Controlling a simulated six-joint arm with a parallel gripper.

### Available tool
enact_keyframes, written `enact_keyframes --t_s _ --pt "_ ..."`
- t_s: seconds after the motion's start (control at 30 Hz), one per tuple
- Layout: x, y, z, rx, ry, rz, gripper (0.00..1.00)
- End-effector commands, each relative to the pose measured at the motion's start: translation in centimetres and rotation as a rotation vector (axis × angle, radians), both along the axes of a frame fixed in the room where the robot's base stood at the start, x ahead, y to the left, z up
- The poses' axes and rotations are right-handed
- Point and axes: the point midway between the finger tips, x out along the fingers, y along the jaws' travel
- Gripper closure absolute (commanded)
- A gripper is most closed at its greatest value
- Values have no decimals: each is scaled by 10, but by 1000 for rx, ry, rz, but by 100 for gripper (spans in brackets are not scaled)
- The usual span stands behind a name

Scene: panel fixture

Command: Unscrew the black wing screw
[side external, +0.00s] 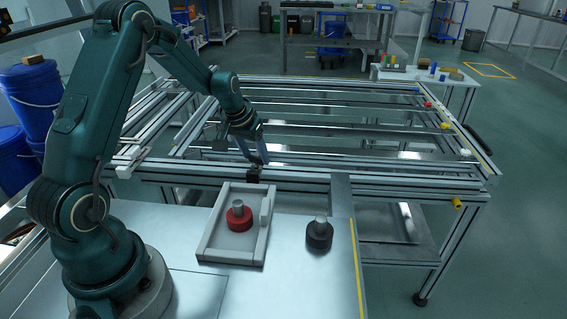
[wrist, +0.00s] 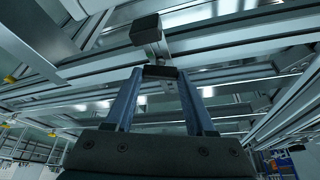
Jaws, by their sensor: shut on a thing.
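My gripper (wrist: 160,73) is shut on a small black part, the black wing screw (wrist: 160,71), which sits between the two fingertips in the wrist view. The fingers hide its sides, so I cannot see its wings or thread. A black block (wrist: 145,27) with a short grey post shows just beyond the fingertips. In the side view my gripper (side external: 259,163) points down at the front rail of the panel frame, close above a small black block (side external: 253,176) on that rail. The screw is too small to make out there.
A grey tray (side external: 208,245) on the metal table in front of the rail holds a red round part (side external: 239,219) with a grey stud. A black round part (side external: 319,236) with a grey stud stands right of the tray. Aluminium rails (side external: 330,183) span the frame behind.

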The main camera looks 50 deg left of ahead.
Motion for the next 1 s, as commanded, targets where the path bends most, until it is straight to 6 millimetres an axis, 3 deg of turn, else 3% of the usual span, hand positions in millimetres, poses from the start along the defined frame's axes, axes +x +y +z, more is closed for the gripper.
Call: enact_keyframes --t_s 1.0 --pt "4 -4 0 0 0 893 100"
